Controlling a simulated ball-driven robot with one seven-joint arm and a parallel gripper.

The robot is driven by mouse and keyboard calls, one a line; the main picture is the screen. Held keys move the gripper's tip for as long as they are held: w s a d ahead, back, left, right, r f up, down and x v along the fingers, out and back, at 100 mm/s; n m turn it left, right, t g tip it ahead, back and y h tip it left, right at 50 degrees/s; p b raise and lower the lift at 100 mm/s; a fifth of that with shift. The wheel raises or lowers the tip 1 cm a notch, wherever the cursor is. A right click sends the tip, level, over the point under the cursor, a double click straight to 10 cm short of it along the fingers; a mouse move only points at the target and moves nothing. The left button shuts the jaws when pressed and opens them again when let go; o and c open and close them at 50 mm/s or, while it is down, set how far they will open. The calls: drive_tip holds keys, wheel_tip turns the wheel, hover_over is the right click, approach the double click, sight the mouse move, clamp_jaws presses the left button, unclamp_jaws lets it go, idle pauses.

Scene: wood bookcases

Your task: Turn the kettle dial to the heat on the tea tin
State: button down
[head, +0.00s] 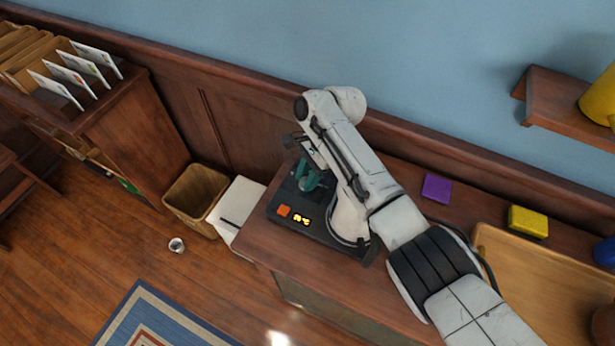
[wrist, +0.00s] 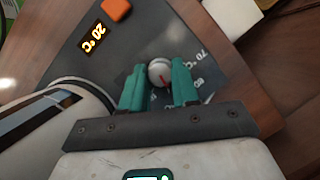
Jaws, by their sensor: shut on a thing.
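The kettle's dark base (head: 318,230) sits on the wooden counter. A silver dial (wrist: 160,71) with a red mark stands on it, with printed numbers such as 70 (wrist: 202,51) beside it. My gripper (wrist: 160,84) has its teal fingers on either side of the dial, shut on it; it also shows in the head view (head: 311,182). The base's display (wrist: 94,38) reads 20 °C. A white rounded body, apparently the kettle (head: 348,219), is partly behind my arm. I cannot identify the tea tin or read any heat on one.
An orange button (wrist: 117,9) is by the display. A purple box (head: 437,188) and yellow box (head: 528,221) stand right of my arm, near a wooden tray (head: 530,285). A wicker bin (head: 192,193) stands on the floor left of the counter. A shelf (head: 552,101) juts from the wall.

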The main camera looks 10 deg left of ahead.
drive_tip(key=n+b, duration=0.1)
drive_tip(key=n, duration=0.1)
drive_tip(key=n+h+b, duration=0.1)
drive_tip(key=n+b, duration=0.1)
drive_tip(key=shift+w+a+f+g, duration=0.1)
drive_tip(key=shift+a+f+g, duration=0.05)
drive_tip(key=shift+g, duration=0.25)
drive_tip(key=shift+n+g+h+b, duration=0.3)
drive_tip(key=shift+n+h+b, duration=0.2)
drive_tip(key=shift+n+b, duration=0.6)
drive_tip(key=c, duration=0.8)
unclamp_jaws()
drive_tip(key=shift+c, duration=0.2)
drive_tip(key=shift+r, duration=0.2)
drive_tip(key=b+v, duration=0.1)
drive_tip(key=v, duration=0.9)
drive_tip(key=shift+w+r, duration=0.2)
drive_tip(key=shift+r, duration=0.15)
